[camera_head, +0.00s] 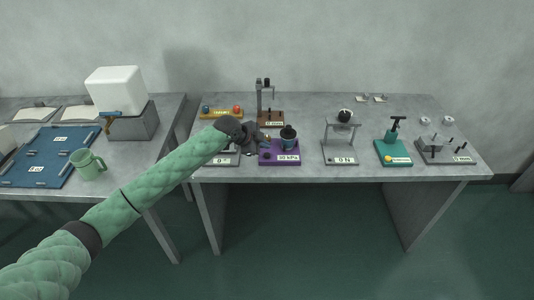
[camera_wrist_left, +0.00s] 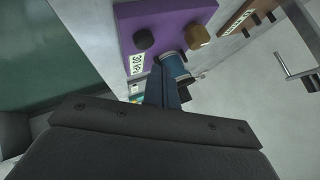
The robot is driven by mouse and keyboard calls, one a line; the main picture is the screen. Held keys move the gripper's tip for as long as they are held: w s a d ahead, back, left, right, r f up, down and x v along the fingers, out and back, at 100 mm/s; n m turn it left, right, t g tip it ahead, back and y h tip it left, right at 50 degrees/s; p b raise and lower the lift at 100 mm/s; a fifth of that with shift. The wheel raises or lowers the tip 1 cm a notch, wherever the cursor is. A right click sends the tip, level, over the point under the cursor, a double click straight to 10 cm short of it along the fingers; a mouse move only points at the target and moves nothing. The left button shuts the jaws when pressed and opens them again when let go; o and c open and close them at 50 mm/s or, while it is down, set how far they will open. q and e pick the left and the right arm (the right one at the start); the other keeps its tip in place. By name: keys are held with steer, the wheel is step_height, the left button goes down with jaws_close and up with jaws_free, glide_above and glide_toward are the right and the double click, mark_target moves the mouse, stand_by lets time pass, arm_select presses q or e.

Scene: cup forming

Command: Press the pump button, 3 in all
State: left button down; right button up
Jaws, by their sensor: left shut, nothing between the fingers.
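The pump station is a purple base (camera_head: 267,158) with a label that reads about 30 kPa. On it stands a dark blue cylinder with a black top (camera_head: 288,138). In the left wrist view the purple base (camera_wrist_left: 165,14) carries a black knob (camera_wrist_left: 143,39), a brown-gold knob (camera_wrist_left: 197,36) and the blue cylinder (camera_wrist_left: 172,65). I cannot tell which part is the pump button. My left gripper (camera_head: 264,141) is shut and empty, over the left part of the base. Its fingers (camera_wrist_left: 160,72) partly cover the cylinder; contact is unclear. My right gripper is not in view.
A brown stand (camera_head: 270,117) is behind the base, and a yellow block with coloured balls (camera_head: 222,113) is behind left. A grey 0 N stand (camera_head: 340,158) and a teal station (camera_head: 393,152) are to the right. A green mug (camera_head: 88,164) is on the left table.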

mark_target(264, 156)
arm_select(q)
steer(key=shift+r+p, duration=0.95)
steer(key=shift+r, duration=0.85)
